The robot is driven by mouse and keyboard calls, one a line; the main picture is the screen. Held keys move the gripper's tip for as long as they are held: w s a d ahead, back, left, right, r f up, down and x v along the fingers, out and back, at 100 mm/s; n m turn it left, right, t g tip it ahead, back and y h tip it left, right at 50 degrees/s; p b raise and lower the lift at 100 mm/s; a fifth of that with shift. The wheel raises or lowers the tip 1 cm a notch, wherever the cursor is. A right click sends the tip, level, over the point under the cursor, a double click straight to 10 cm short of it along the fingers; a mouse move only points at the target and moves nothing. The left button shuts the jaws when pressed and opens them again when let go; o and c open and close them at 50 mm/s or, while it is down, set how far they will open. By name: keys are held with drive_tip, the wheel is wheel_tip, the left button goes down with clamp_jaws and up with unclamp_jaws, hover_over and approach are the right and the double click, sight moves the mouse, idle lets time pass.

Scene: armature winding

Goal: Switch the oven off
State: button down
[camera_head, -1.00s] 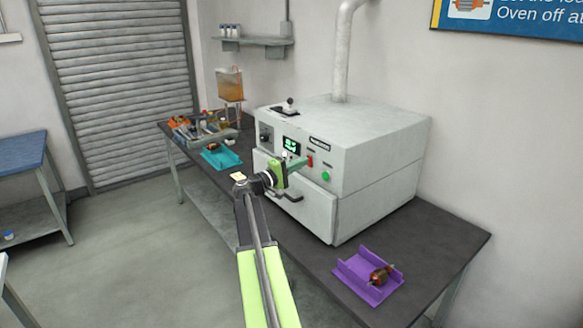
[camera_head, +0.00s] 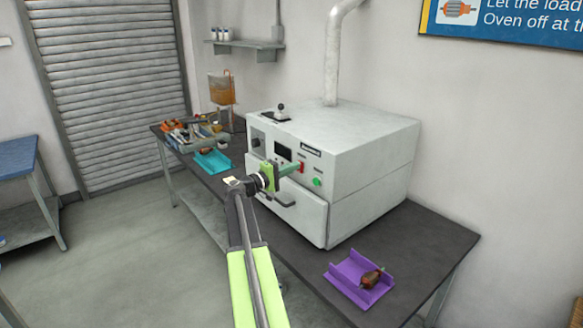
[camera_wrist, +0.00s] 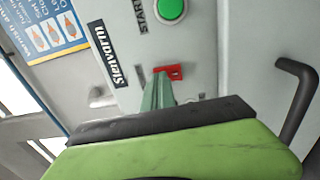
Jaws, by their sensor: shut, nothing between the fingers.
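The oven (camera_head: 365,145) is a pale grey box on the dark bench. Its display (camera_head: 283,152) is dark. A red switch (camera_head: 301,167) sits right of the display, with a green button (camera_head: 317,182) further right. My gripper (camera_head: 294,168) is shut and empty, its green fingers at the red switch. In the wrist view, the fingertips (camera_wrist: 160,80) reach the lower left edge of the red switch (camera_wrist: 174,71) and cover part of it. I cannot tell for sure whether they touch. The green button (camera_wrist: 170,9) shows at the top.
The oven's door handle (camera_head: 285,201) sticks out below my gripper; it also shows in the wrist view (camera_wrist: 297,100). A purple tray (camera_head: 345,272) with a wound armature (camera_head: 371,278) lies at the bench's near end. A teal tray (camera_head: 212,161) lies beyond the oven. Floor left of the bench is open.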

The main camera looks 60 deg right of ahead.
drive_tip(key=r+p+v, duration=0.1)
drive_tip(key=r+v, duration=0.1)
drive_tip(key=v, duration=1.1)
drive_tip(key=shift+a+p, duration=0.25)
drive_tip(key=shift+p, duration=0.05)
drive_tip(key=shift+w+r, duration=0.1)
drive_tip(key=w+a+f+n+t+y, duration=0.1)
drive_tip(key=w+a+f+t, duration=0.1)
drive_tip(key=w+a, duration=0.35)
drive_tip(key=w+a+f+n+t, duration=0.1)
drive_tip(key=w+a+f+t, duration=0.15)
drive_tip(key=a, duration=0.65)
drive_tip(key=w+a+f+n+t+y, duration=0.1)
drive_tip(key=w+a+f+t, duration=0.15)
drive_tip(key=w+a, duration=0.35)
drive_tip(key=s+a+f+y, duration=0.2)
drive_tip(key=a+f+y, duration=0.3)
drive_tip(key=a, duration=0.8)
drive_tip(key=s+a+f+n+y, duration=0.1)
drive_tip(key=s+a+f+y, duration=0.2)
drive_tip(key=a, duration=1)
drive_tip(key=s+a+f+y, duration=0.2)
drive_tip(key=a+f+y, duration=0.5)
drive_tip(key=a, duration=0.6)
wheel_tip(320, 180, down, 3)
drive_tip(key=shift+s+r, duration=0.15)
drive_tip(key=shift+d, duration=0.1)
